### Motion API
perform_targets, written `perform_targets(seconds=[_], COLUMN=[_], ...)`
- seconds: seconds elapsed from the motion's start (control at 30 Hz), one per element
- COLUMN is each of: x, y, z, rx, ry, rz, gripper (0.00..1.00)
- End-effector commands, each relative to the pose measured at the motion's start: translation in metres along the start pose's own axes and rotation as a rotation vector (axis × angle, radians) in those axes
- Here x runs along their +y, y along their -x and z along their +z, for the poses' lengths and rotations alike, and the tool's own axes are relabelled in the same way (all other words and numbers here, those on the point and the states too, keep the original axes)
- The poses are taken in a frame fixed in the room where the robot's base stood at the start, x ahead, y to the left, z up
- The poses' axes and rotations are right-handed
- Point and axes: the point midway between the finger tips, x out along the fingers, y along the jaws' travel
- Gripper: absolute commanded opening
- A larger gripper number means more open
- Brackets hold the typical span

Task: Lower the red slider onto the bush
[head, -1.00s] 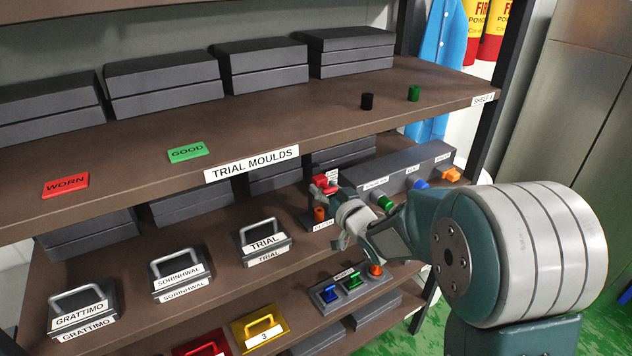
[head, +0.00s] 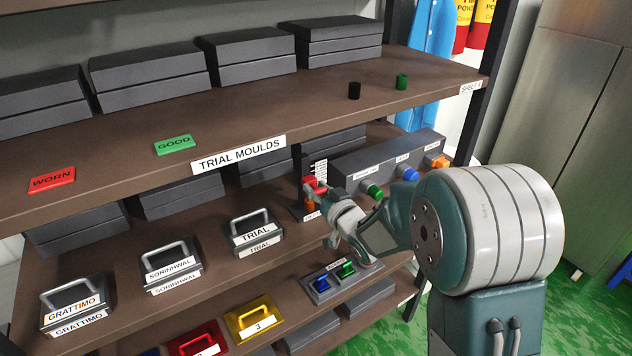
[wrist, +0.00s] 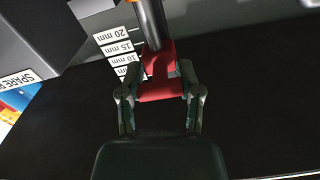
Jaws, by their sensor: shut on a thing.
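The red slider (head: 311,183) sits by a small upright gauge on the middle shelf. In the wrist view the slider (wrist: 160,84) is around or against a grey post (wrist: 152,22); I cannot tell which. My gripper (wrist: 160,92) is shut on the slider, one finger on each side; it also shows in the head view (head: 325,188). A scale plate (wrist: 118,48) with mm marks stands beside the post.
A grey block (head: 390,160) with green, blue and orange knobs stands just right of the gauge. Handled moulds, including TRIAL (head: 252,232), stand to the left. A tray (head: 340,280) with coloured handles is below my arm.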

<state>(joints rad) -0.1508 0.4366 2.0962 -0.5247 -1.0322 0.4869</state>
Motion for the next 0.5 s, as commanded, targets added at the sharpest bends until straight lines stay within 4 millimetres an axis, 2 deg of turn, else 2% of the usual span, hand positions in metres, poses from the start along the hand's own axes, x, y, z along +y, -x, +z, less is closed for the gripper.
perform_targets(seconds=[0.2, 0.23, 0.27, 0.5], x=[0.0022, 0.0023, 0.0023, 0.0011], y=[0.0005, 0.0005, 0.0005, 0.0003], z=[0.0022, 0.0023, 0.0024, 0.0019], rx=[-0.005, -0.006, -0.006, -0.005], ry=[-0.002, -0.002, -0.002, -0.001], rz=[0.006, 0.006, 0.007, 0.004], gripper=[0.18, 0.49, 0.57, 0.57])
